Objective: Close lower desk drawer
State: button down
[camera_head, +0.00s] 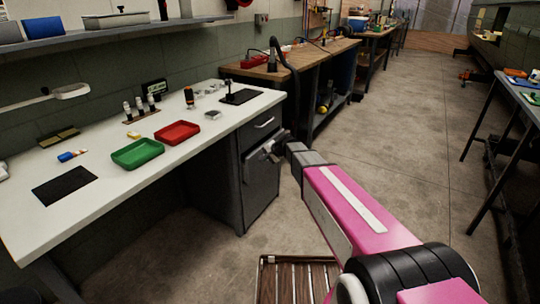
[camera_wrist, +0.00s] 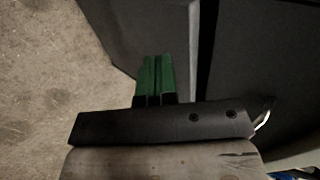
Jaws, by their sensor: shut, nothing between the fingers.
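The desk's drawer unit is dark grey, under the right end of the white worktop. Its upper drawer (camera_head: 262,124) has a bright bar handle and looks flush. In the wrist view my gripper (camera_wrist: 155,62) shows green fingers pressed together, empty, in front of a dark panel. A pale vertical edge (camera_wrist: 191,50) runs right of them. Whether they touch the panel is unclear.
The white worktop (camera_head: 100,170) holds a green tray (camera_head: 138,153), a red tray (camera_head: 177,133) and small tools. A slatted wooden platform (camera_head: 298,280) lies on the floor below my arm. A wooden workbench (camera_head: 290,65) stands behind. The floor aisle (camera_head: 400,120) to the right is clear.

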aim_at(251, 158)
jog(key=a, duration=0.1)
jog(key=w+a+f, duration=0.1)
jog(key=w+a, duration=0.1)
jog(key=shift+a+f, duration=0.15)
jog(key=shift+f, duration=0.1)
jog(key=shift+w+a, duration=0.35)
jog(key=shift+a, duration=0.35)
jog(key=shift+w+a, duration=0.4)
jog(key=shift+a, duration=0.3)
jog(key=shift+w+a, duration=0.45)
jog(key=shift+a, duration=0.2)
jog(key=shift+w+a, duration=0.4)
jog(key=shift+a, duration=0.3)
